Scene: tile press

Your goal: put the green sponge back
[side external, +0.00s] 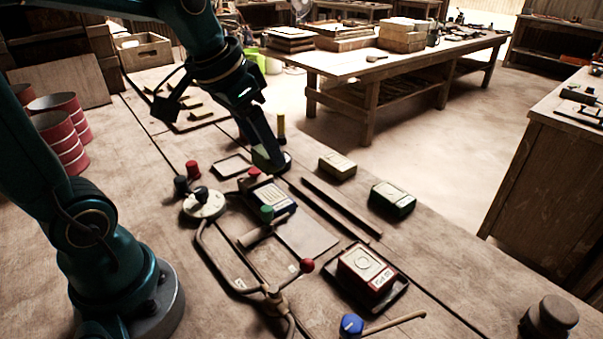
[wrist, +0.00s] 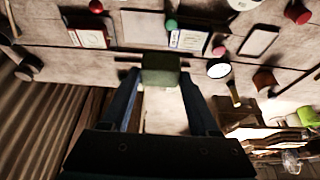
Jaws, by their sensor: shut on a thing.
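The green sponge (wrist: 161,72) is a small dull-green block between my fingertips in the wrist view. My gripper (wrist: 161,84) is shut on it. In the side view my gripper (side external: 268,150) reaches down over the bench beyond the small empty tray (side external: 232,166), near the yellow upright cylinder (side external: 281,126). A dark green shape shows at its tips there, but whether it touches the bench is hard to tell. A dark green box (side external: 391,199) lies near the bench edge at right.
A red box (side external: 368,272) sits on a dark tray, and a blue-edged box (side external: 272,199) lies in the press area. Two dark rods (side external: 342,207) and a pale yellow block (side external: 337,165) lie near the edge. A red-knobbed lever (side external: 306,266) stands in front.

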